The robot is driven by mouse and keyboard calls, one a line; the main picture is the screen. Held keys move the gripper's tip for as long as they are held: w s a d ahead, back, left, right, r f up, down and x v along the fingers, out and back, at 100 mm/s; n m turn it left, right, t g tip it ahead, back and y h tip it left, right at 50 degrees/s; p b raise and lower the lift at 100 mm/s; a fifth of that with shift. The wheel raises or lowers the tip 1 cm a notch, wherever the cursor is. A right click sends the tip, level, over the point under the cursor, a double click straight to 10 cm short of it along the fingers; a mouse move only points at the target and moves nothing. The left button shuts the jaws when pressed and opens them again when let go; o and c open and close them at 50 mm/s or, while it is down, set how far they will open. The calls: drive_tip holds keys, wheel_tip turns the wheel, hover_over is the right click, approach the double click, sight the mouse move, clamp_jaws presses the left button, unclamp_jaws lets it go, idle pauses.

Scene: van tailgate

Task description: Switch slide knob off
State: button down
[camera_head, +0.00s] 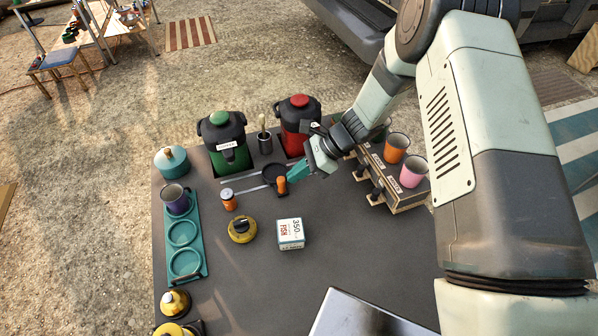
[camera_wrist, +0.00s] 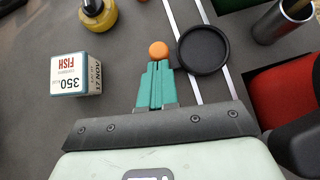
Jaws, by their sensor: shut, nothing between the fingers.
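An orange upright knob (camera_head: 282,186), which looks like the slide knob, stands beside a flat round black dish (camera_head: 271,173) on the dark table. In the wrist view the knob (camera_wrist: 158,49) shows as a round orange top just left of the dish (camera_wrist: 203,51).
A white FISH box (camera_head: 290,234), a yellow-and-black item (camera_head: 242,229) and an orange jar (camera_head: 229,201) stand nearby. Green (camera_head: 228,145) and red (camera_head: 296,125) dispensers stand behind. A wooden rack (camera_head: 398,185) with cups is at right, a teal tray (camera_head: 200,241) at left.

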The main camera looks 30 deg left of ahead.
drive_tip(key=s+a, duration=0.8)
drive_tip(key=shift+s+a, duration=0.15)
drive_tip(key=shift+s, duration=0.05)
drive_tip(key=w+d, duration=0.2)
drive_tip(key=d, duration=0.1)
drive_tip(key=shift+w+d+r, duration=0.1)
drive_tip(key=shift+w+d, duration=0.2)
drive_tip(key=shift+w, duration=0.1)
drive_tip(key=v, duration=1)
